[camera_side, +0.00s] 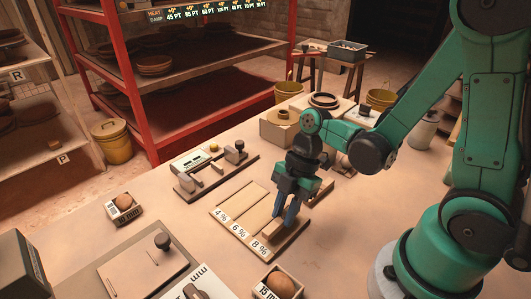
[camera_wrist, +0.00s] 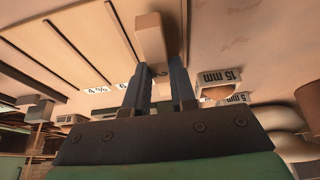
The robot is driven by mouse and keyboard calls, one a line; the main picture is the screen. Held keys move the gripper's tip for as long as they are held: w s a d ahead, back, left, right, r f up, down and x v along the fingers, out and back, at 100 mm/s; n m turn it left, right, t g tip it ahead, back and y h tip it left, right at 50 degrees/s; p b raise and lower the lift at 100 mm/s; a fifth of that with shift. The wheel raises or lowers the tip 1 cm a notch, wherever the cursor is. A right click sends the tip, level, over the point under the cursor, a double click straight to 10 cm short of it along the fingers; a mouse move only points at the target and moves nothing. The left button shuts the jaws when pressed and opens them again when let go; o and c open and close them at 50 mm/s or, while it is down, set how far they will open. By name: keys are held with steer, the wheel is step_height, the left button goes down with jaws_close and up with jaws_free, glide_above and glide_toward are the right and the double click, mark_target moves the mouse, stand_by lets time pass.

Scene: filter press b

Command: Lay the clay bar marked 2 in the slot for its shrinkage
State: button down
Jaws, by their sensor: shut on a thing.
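The slot board (camera_side: 240,207) lies on the table with slots labelled 4 %, 6 % and 8 %. It also shows in the wrist view (camera_wrist: 60,55). My gripper (camera_side: 285,215) points down over the right side of the board and is shut on a pale clay bar (camera_side: 272,229). In the wrist view the bar (camera_wrist: 151,38) stands out between the two fingers (camera_wrist: 161,88). The bar is at the 8 % slot, near its labelled end. I cannot tell whether it touches the slot floor. A finger hides the 8 % label in the wrist view.
A box with a ball (camera_side: 123,207) is at left, and a 15 mm box (camera_side: 280,285) is in front. A knobbed plate (camera_side: 140,272) lies front left. Table between plate and slot board is clear.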

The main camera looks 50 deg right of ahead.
steer(key=shift+f, duration=0.5)
steer(key=c, duration=0.6)
jaws_free()
steer(key=shift+c, duration=0.2)
steer(key=shift+r, duration=0.1)
steer(key=shift+v, duration=2.7)
steer(key=m, duration=0.2)
steer(key=r+m+t+h, duration=0.1)
steer(key=shift+w+d+r, duration=0.1)
steer(key=shift+w+d, duration=0.1)
steer(key=shift+w, duration=0.05)
step_height(320, 180, up, 6)
steer(key=w+m+t+h, duration=0.1)
steer(key=m+t, duration=0.2)
steer(key=m, duration=0.4)
steer(key=w+d+m+t+h, duration=0.1)
steer(key=m+t+h, duration=0.1)
steer(key=m, duration=0.6)
steer(key=shift+t, duration=0.6)
